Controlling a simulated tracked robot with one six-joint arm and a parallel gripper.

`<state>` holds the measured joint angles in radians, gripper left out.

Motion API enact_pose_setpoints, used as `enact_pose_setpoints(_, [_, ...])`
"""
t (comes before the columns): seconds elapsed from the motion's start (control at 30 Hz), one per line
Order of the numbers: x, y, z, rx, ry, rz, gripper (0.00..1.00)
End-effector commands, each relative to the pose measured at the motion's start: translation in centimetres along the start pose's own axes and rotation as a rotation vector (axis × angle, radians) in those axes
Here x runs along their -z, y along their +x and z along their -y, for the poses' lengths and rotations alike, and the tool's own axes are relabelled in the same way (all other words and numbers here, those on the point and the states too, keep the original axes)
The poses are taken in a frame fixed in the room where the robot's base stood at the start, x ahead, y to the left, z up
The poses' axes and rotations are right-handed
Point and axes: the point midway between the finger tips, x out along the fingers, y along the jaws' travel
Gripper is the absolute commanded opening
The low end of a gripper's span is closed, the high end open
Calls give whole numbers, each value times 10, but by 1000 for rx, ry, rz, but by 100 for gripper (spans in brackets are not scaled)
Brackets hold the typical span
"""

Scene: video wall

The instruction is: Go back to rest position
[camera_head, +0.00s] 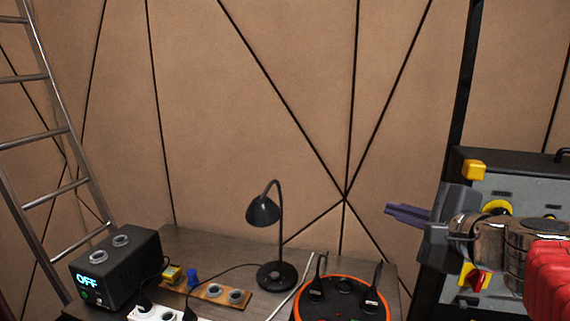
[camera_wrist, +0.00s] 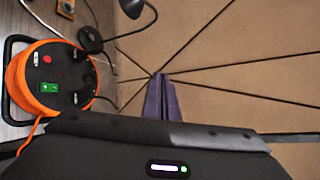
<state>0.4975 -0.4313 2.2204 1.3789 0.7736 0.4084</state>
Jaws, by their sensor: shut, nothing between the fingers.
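My gripper (camera_head: 408,213) is at the right of the head view, reaching left from my arm, in front of the wall and a grey panel box. Its purple fingers are closed together with nothing between them. In the wrist view, the fingers of my gripper (camera_wrist: 162,98) point up the picture against the brown wall, apart from the table's objects. My wrist body hides the lower part of that view.
A table (camera_head: 208,247) holds a black desk lamp (camera_head: 264,212), an orange cable reel (camera_head: 384,296) with plugs, a black box reading OFF (camera_head: 128,266) and a wooden socket board (camera_head: 213,292). A ladder (camera_head: 66,165) leans at left. The panel box (camera_head: 522,183) stands behind my arm.

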Motion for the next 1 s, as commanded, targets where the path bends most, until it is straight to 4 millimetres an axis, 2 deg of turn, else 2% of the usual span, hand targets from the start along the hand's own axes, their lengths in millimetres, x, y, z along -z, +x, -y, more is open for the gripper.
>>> enact_pose_setpoints(0.03, [-11, 1, -17, -48, -69, 12, 0])
enact_pose_setpoints(0.2, [-34, -4, -73, -211, -319, 46, 0])
enact_pose_setpoints(0.43, [-48, -22, -144, -414, -664, 102, 0])
enact_pose_setpoints(0.7, [-43, -54, -209, -631, -1083, 172, 0])
enact_pose_setpoints(0.9, [-27, -80, -242, -775, -1397, 220, 0])
enact_pose_setpoints(1.0, [-17, -91, -252, -836, -1535, 239, 0])
